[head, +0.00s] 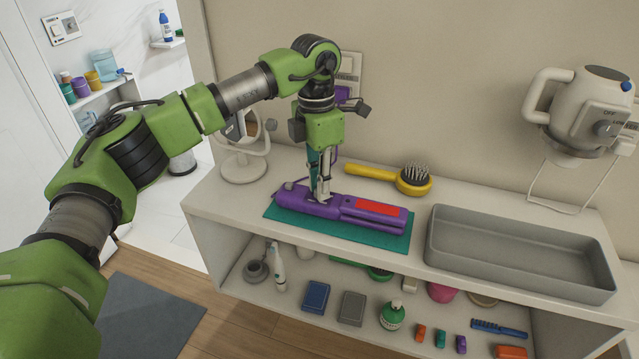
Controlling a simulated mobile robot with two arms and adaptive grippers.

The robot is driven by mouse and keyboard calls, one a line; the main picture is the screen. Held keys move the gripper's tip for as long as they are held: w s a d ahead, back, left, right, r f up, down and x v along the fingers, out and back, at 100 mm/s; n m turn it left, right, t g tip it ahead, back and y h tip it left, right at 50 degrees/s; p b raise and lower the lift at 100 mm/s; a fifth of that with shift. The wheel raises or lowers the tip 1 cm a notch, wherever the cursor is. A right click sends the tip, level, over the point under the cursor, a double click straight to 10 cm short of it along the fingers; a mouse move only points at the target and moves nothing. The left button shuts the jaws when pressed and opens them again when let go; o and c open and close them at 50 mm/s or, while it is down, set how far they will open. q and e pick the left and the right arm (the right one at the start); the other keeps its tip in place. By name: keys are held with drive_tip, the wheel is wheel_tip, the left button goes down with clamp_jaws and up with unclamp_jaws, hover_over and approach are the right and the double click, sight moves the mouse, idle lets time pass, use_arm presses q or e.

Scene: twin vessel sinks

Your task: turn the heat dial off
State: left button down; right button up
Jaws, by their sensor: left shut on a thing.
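A purple flat iron (290,200) with a red panel lies on a teal mat (400,240) on the shelf top. My left gripper (322,196) points straight down with its fingers shut on the flat iron, left of the red panel. The fingers hide what they grip, so I cannot tell whether it is the body or a small dial on it. A round grey dial (605,129) shows on the wall-mounted hair dryer (580,105) at the right, with lettering including OFF beside it. My left gripper is far from this dial. My right gripper is out of view.
A yellow-handled hairbrush (370,173) lies behind the flat iron. A round mirror (243,168) stands at the left and a grey tray (520,245) at the right. The lower shelf holds a green bottle (392,316) and several small items.

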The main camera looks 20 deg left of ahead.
use_arm(q)
drive_tip(key=shift+n, duration=1)
drive_tip(key=c, duration=1.9)
unclamp_jaws()
drive_tip(key=r, duration=1.2)
drive_tip(key=shift+w+a, duration=0.2)
drive_tip(key=shift+a, duration=0.1)
